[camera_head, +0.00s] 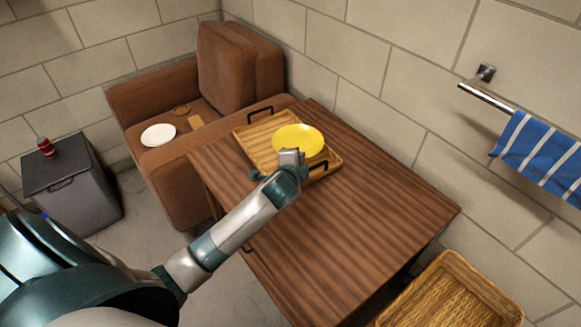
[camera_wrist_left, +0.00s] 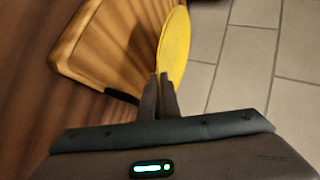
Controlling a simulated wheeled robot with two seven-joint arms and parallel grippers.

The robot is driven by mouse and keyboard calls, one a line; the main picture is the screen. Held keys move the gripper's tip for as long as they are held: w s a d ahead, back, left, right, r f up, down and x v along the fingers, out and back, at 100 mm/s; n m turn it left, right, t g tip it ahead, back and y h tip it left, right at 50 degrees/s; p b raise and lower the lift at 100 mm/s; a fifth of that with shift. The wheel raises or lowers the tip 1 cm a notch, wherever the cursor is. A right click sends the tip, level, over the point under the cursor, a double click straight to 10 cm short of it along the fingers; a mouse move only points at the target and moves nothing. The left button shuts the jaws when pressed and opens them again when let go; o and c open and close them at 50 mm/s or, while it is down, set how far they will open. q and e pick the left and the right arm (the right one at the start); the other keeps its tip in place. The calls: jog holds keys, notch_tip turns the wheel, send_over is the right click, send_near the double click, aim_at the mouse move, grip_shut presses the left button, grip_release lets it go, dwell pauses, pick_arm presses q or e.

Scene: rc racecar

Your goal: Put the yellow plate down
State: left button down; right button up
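The yellow plate (camera_head: 298,140) is over the wooden tray with black handles (camera_head: 325,160) on the brown table. My left gripper (camera_head: 291,158) is at the plate's near edge. In the left wrist view the plate (camera_wrist_left: 174,45) shows edge-on and steeply tilted to that camera, with its rim at the fingertips of my left gripper (camera_wrist_left: 160,80). The fingers are close together on the rim. The tray (camera_wrist_left: 95,45) lies beyond it with a dark shadow on it. I cannot tell whether the plate touches the tray. My right gripper is not in view.
The striped wooden table (camera_head: 350,230) is clear in front of the tray. A brown armchair (camera_head: 220,80) behind it holds a white plate (camera_head: 158,134). A grey bin (camera_head: 72,185) bears a red can (camera_head: 46,147). A wicker basket (camera_head: 450,295) and blue towel (camera_head: 540,155) are at right.

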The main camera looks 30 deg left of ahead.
pick_arm(q)
jog(key=a+f, duration=0.2)
jog(key=a, duration=0.1)
jog(key=shift+w+a, duration=0.15)
jog(key=shift+a, duration=0.1)
jog(key=shift+f, duration=0.4)
notch_tip(320, 180, down, 3)
jog(key=shift+r, duration=0.1)
jog(key=shift+f, duration=0.2)
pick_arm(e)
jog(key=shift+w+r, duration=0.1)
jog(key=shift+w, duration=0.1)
pick_arm(q)
jog(key=shift+f, duration=0.35)
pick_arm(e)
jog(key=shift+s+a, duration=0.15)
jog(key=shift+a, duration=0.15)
